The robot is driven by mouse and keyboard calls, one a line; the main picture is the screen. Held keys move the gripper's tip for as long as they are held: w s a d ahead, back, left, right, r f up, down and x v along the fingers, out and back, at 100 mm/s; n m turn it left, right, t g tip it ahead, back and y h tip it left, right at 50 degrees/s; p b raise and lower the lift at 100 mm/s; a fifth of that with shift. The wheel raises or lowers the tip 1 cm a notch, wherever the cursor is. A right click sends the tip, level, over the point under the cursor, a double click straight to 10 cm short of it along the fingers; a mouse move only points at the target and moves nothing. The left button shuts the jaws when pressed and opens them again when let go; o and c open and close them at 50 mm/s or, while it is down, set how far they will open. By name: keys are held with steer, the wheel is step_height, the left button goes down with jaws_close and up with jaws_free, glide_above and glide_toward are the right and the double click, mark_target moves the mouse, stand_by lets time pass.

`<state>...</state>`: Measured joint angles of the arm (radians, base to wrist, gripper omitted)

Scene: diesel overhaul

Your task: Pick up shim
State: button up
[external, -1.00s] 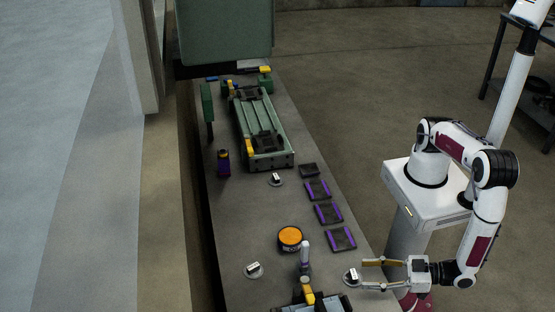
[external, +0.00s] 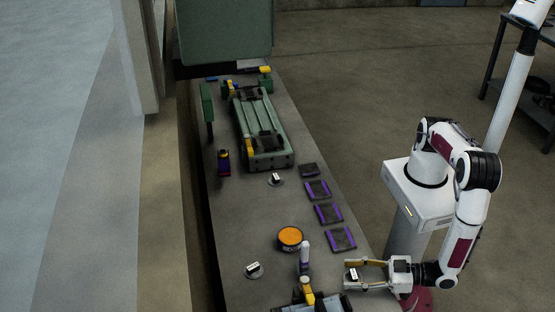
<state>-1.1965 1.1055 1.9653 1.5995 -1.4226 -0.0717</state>
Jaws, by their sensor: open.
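The shim is most likely one of the small white-and-dark pieces on round grey bases; I cannot tell which one. One such piece (external: 353,275) is at the bench's front right edge, between the fingers of my gripper (external: 347,275). My gripper is open, level and pointing left, with a finger on either side of that piece. Whether the fingers touch it cannot be told. A second such piece (external: 253,268) is at the front left, and a third (external: 276,179) stands mid-bench.
An orange-topped round container (external: 290,237) and an upright white-tipped tool (external: 304,256) stand left of my gripper. Several purple-edged dark trays (external: 340,239) line the right edge. A green engine block (external: 262,130) lies farther back. The bench (external: 235,225) is bare at centre left.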

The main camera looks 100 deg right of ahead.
mark_target(354, 274)
stand_by(0.3)
steer(key=c, duration=1.3)
steer(key=shift+r, duration=0.15)
steer(key=shift+r, duration=4.85)
